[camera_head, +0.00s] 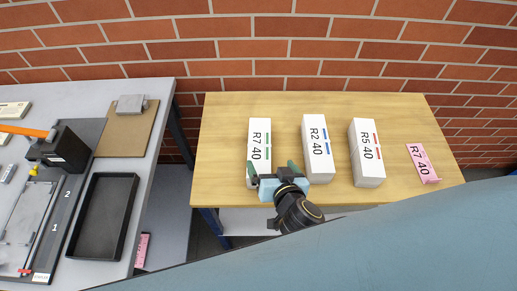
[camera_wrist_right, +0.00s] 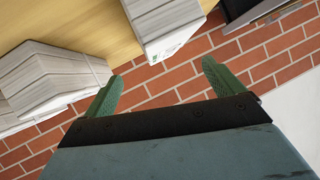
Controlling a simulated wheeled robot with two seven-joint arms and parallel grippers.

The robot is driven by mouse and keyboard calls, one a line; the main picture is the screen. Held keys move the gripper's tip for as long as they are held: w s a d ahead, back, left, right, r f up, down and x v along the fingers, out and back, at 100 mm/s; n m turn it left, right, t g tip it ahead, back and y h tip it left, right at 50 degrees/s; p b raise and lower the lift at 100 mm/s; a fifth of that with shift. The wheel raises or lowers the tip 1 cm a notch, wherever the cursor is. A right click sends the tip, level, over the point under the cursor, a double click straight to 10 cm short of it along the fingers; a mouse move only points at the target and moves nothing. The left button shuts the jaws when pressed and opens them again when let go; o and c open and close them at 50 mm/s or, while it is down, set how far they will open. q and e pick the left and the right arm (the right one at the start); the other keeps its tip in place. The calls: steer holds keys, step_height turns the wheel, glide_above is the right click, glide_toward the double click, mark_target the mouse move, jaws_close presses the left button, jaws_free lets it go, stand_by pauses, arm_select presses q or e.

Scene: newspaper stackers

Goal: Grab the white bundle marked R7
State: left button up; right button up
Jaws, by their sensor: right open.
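The white bundle marked R7 40 (camera_head: 259,143) stands at the left of the wooden table, with a green stripe on its top. My right gripper (camera_head: 274,168) is at the near end of this bundle in the head view. Its green fingers are apart with nothing between them. In the right wrist view the open fingers (camera_wrist_right: 160,85) point toward white paper stacks, one at the top (camera_wrist_right: 170,30) and others at the left (camera_wrist_right: 45,80); I cannot tell which stack is which there. My left gripper is not in view.
A grey table at left holds a black tray (camera_head: 103,217) and a clipboard (camera_head: 127,130). A brick wall (camera_head: 290,50) is behind.

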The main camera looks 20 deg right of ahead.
mark_target(262, 151)
steer(key=x, duration=0.2)
steer(key=shift+w+f, duration=0.15)
steer(key=shift+w, duration=0.15)
steer(key=shift+b+x, duration=0.4)
steer(key=shift+x, duration=0.6)
steer(key=x, duration=0.3)
steer(key=shift+w+a+b, duration=0.25)
steer(key=shift+w+b, duration=0.1)
steer(key=shift+w, duration=0.15)
steer(key=shift+c, duration=0.6)
steer(key=c, duration=1.7)
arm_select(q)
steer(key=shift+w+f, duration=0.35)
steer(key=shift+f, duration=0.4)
arm_select(e)
steer(key=shift+w+r, duration=0.1)
steer(key=shift+r, duration=0.15)
